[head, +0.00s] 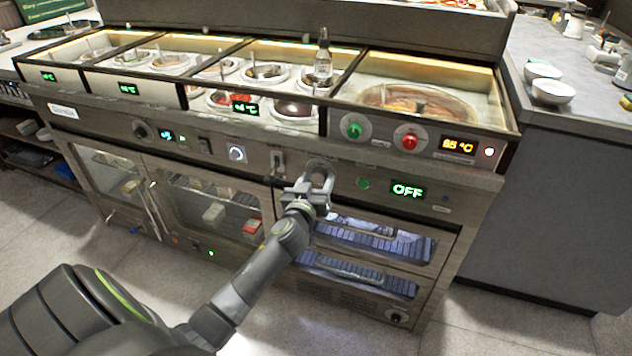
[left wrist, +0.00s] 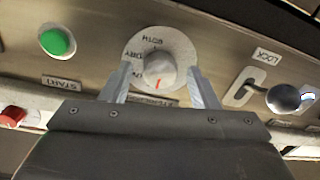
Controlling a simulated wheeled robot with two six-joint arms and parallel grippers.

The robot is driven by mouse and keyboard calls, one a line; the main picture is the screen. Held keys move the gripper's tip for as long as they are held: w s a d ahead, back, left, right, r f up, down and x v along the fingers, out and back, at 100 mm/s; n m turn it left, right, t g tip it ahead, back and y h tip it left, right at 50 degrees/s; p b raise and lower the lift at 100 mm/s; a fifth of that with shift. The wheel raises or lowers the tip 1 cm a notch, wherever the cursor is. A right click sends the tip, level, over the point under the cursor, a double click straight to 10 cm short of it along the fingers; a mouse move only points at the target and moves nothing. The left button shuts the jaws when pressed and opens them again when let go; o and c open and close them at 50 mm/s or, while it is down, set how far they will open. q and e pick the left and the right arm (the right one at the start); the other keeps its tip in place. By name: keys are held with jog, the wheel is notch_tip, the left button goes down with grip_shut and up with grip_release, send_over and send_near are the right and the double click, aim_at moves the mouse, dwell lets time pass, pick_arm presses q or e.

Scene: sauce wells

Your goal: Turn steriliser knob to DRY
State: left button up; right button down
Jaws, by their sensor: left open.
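The steriliser knob (left wrist: 160,68) is a round grey knob on a pale dial plate (left wrist: 180,45). Its red mark points down in the left wrist view, toward lettering partly hidden by my gripper. The upside-down label DRY is at the dial's left and BOTH at its top. My left gripper (left wrist: 160,72) is open, with one finger on each side of the knob and visible gaps to it. In the head view my left gripper (head: 314,182) is at the panel, largely covering the knob. The steriliser display (head: 408,190) reads OFF. My right gripper is not in view.
A green START button (left wrist: 57,42) is left of the knob in the left wrist view; a LOCK lever (left wrist: 284,98) is to the right. Glass steriliser drawers (head: 375,240) lie below the panel. Sauce wells and a bottle (head: 323,62) are above.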

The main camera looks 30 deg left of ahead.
pick_arm(q)
jog(key=c, duration=1)
